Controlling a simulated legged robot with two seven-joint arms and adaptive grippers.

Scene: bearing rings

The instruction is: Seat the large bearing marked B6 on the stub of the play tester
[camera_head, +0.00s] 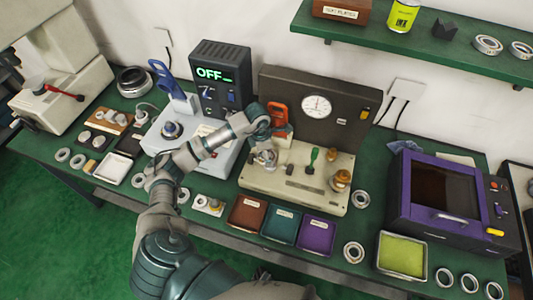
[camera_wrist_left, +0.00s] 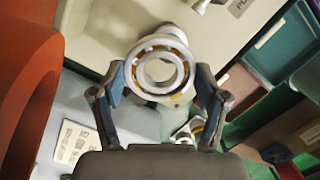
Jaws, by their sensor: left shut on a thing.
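The play tester has a dark back panel with a dial (camera_head: 335,90) and a cream base (camera_head: 290,192), with a green-handled lever (camera_head: 313,158) and brass-coloured fittings (camera_head: 341,178). My left gripper (camera_head: 266,152) is over the left part of the base. In the left wrist view, my left gripper (camera_wrist_left: 160,82) is shut on a steel bearing ring (camera_wrist_left: 138,72), its face and open bore towards the camera. Pale and brass-coloured parts show just behind the ring; I cannot tell whether it touches them. No B6 mark is readable. My right gripper is not in view.
An orange-red part (camera_head: 278,114) stands close beside the left gripper. Brown (camera_head: 246,214), teal (camera_head: 281,226) and purple (camera_head: 317,233) trays line the front. A grey unit with an OFF display (camera_head: 221,75) stands left; a purple-framed machine (camera_head: 448,200) stands right. Loose rings lie along the bench.

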